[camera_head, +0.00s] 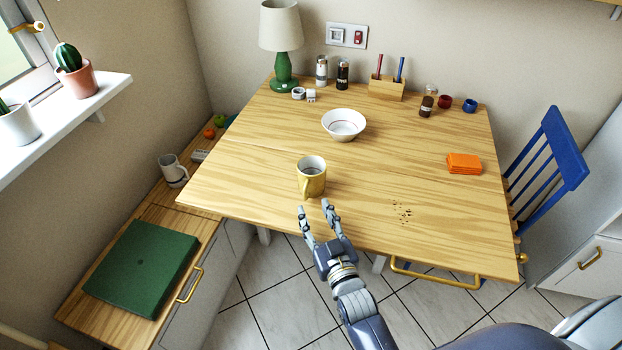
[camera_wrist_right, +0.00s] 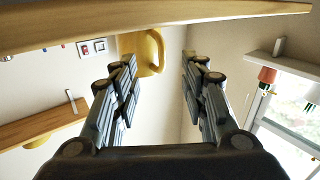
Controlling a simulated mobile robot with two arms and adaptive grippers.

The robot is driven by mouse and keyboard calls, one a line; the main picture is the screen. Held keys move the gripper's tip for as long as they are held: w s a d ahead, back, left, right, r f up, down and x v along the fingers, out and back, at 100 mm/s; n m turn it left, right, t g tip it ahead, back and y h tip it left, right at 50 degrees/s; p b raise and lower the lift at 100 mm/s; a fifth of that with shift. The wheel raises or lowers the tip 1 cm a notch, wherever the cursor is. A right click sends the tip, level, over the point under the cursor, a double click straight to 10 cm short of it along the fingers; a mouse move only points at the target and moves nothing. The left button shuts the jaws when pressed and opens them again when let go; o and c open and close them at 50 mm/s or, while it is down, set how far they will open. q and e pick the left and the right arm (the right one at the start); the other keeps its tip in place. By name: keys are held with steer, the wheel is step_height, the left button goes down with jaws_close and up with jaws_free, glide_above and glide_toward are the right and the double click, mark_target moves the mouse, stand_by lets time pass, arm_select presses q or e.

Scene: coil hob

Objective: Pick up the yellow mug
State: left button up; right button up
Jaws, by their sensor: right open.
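The yellow mug (camera_head: 312,180) stands upright near the front edge of the wooden table (camera_head: 240,175), its handle facing my side. Its inside is pale. My right gripper (camera_head: 314,206) is open and empty just in front of the mug, fingers pointing at it, apart from it. In the right wrist view, which looks upside down, the mug (camera_wrist_right: 144,50) shows between and beyond the open fingers (camera_wrist_right: 157,75). My left gripper is not in view.
A white bowl (camera_head: 343,124) stands behind the mug. Orange napkins (camera_head: 463,163) lie at the right, with crumbs (camera_head: 403,212) nearer the front. A lamp (camera_head: 282,40) and jars line the back. A blue chair (camera_head: 548,160) stands at the right. Table around the mug is clear.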

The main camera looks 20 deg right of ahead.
mark_target(310, 182)
steer(key=shift+w+p, duration=0.3)
steer(key=shift+w, duration=2.7)
jaws_close()
steer(key=shift+r, duration=0.1)
